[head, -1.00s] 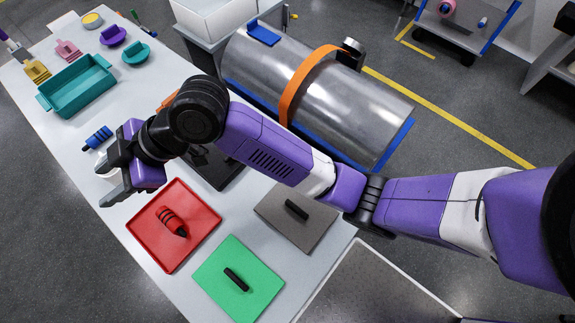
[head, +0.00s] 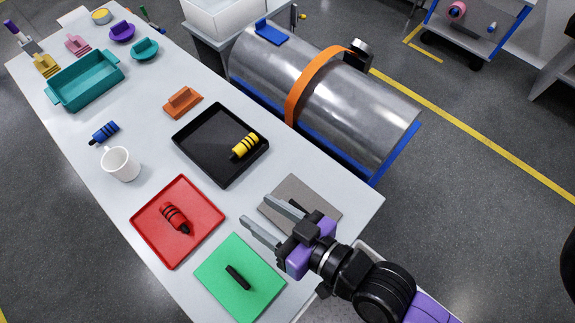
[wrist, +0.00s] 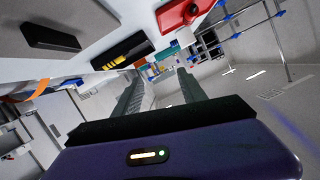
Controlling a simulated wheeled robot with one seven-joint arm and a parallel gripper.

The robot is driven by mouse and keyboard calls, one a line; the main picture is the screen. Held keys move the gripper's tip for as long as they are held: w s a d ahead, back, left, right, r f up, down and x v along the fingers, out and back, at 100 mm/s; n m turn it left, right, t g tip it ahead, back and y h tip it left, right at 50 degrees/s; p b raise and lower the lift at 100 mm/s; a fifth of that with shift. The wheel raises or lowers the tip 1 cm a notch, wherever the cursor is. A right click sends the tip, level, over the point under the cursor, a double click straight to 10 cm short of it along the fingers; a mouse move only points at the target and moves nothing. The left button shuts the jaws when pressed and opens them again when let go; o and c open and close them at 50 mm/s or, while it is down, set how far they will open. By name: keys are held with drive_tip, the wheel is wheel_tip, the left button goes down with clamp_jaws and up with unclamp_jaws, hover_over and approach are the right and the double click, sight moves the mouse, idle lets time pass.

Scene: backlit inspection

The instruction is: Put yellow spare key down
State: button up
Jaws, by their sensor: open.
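The yellow spare key appears to be the yellow piece with black bands (head: 245,147); it lies in the right part of a black tray (head: 200,168). In the wrist view, the yellow piece (wrist: 118,62) shows in the tray, left of my fingers. My gripper (head: 258,211) is open and empty, raised above the near part of the table by the grey board (head: 330,213). It is clear of the yellow key. In the wrist view, the two fingers (wrist: 162,76) are spread apart with nothing between them.
A red tray (head: 150,228) with a red banded piece and a green board (head: 262,293) are near my gripper. A white mug (head: 121,165), blue banded piece (head: 104,133), orange block (head: 182,102) and teal bin (head: 85,82) stand farther off. A metal cylinder (head: 345,105) is beside the table.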

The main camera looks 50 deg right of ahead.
drive_tip(key=s+d+r+n, duration=0.1)
drive_tip(key=s+d+r, duration=0.1)
drive_tip(key=s+d, duration=0.2)
drive_tip(key=s+d+r+n+h, duration=0.1)
drive_tip(key=s+d, duration=0.3)
drive_tip(key=s, duration=0.4)
drive_tip(key=shift+s+r, duration=0.15)
drive_tip(key=shift+r, duration=0.7)
drive_tip(key=shift+d+f, duration=0.1)
drive_tip(key=shift+f+b, duration=0.7)
drive_tip(key=shift+b, duration=0.05)
